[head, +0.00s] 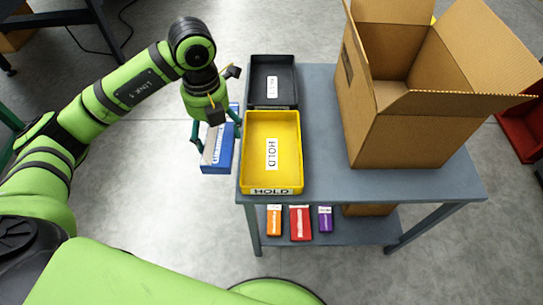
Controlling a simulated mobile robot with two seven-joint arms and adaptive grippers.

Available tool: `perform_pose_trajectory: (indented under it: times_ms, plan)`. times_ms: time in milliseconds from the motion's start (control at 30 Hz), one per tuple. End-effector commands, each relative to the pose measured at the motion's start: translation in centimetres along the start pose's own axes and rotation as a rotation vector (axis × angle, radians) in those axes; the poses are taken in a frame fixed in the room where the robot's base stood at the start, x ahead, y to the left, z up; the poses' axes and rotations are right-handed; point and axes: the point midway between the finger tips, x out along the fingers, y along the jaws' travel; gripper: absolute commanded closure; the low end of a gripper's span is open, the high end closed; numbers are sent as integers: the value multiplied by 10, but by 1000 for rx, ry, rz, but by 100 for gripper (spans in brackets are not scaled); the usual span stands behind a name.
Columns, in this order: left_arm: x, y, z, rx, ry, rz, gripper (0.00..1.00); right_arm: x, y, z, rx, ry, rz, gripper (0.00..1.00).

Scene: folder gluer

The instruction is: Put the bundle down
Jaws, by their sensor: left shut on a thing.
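A blue bundle (218,159) with a pale grey-white face hangs in my left gripper (216,142), just left of the table's left edge. The gripper points down and its fingers are shut on the bundle. The bundle is beside the yellow tray, not over it. The gripper and wrist hide part of its top. My right gripper is not in view.
A yellow tray (289,180) labelled HOLD sits empty at the table's (415,187) left side, with a black tray (290,92) behind it. A large open cardboard box (405,140) stands at right. Orange (274,221), red (300,223) and purple (325,219) packs lie on the lower shelf.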

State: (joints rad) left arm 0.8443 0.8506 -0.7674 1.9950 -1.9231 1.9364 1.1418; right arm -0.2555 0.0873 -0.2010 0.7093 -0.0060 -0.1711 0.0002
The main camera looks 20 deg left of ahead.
Motion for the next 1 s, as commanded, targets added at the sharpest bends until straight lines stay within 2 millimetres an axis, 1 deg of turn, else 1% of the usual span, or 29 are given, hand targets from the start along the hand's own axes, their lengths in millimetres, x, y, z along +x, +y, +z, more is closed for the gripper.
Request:
perform_pose_trajectory:
  times_ms: [67, 133, 233, 400, 533, 667, 800, 867, 1000]
  plan:
    - [3, -6, 2, -24, 1, -4, 56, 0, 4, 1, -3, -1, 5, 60]
    - [8, -17, 5, -30, 2, -5, 56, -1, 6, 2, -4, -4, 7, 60]
    - [20, -38, 12, -28, 2, -6, 56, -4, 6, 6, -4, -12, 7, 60]
    - [44, -76, 24, -26, 2, -4, 56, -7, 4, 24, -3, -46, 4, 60]
    - [59, -97, 32, -28, 1, -3, 56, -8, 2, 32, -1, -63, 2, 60]
    - [67, -109, 36, -27, 0, -2, 56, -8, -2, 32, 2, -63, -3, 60]
    - [74, -111, 37, -28, 0, -1, 56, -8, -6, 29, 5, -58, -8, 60]
    - [81, -111, 36, -28, 2, 0, 56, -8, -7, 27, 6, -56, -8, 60]
    - [102, -111, 36, -27, 3, 0, 56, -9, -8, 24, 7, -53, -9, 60]
